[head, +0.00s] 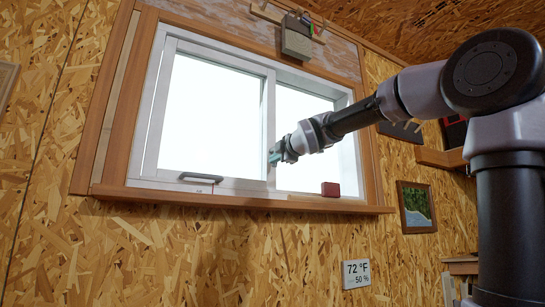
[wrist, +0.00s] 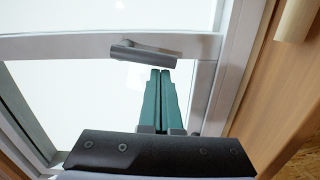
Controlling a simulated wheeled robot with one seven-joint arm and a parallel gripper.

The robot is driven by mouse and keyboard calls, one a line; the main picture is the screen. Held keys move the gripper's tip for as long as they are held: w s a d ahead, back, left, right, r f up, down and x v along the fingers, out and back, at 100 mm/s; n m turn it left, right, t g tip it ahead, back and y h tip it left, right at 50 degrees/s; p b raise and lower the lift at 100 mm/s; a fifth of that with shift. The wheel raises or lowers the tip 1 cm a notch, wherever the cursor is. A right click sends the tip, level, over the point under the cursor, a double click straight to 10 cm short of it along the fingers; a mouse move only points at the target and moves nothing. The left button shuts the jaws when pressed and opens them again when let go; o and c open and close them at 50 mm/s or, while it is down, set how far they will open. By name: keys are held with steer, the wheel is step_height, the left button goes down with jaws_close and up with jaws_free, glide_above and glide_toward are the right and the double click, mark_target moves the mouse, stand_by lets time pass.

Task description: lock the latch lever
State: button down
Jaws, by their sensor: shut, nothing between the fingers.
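The dark grey latch lever (wrist: 148,54) is mounted on a white window frame bar in the wrist view. Its rounded pivot end is at the left and its arm runs right and slightly down in the picture. My gripper (wrist: 160,72) has its two green fingers closed together and empty, with the tips right by the lever's arm, on its lower side in the picture. I cannot tell whether they touch it. In the head view my gripper (head: 272,158) is at the window's middle upright, and I cannot make out the lever there.
The white-framed window (head: 150,130) sits in a wooden surround. A dark grey pull handle (head: 200,178) is on the left pane's bottom rail. A red block (head: 330,189) and a pale wood strip (head: 305,198) lie on the sill. A grey box (head: 297,38) hangs above.

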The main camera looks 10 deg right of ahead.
steer(key=shift+w+d+f+n, duration=0.15)
steer(key=shift+d+n, duration=0.15)
steer(key=shift+n, duration=0.3)
steer(key=shift+a, duration=0.1)
stand_by(0.3)
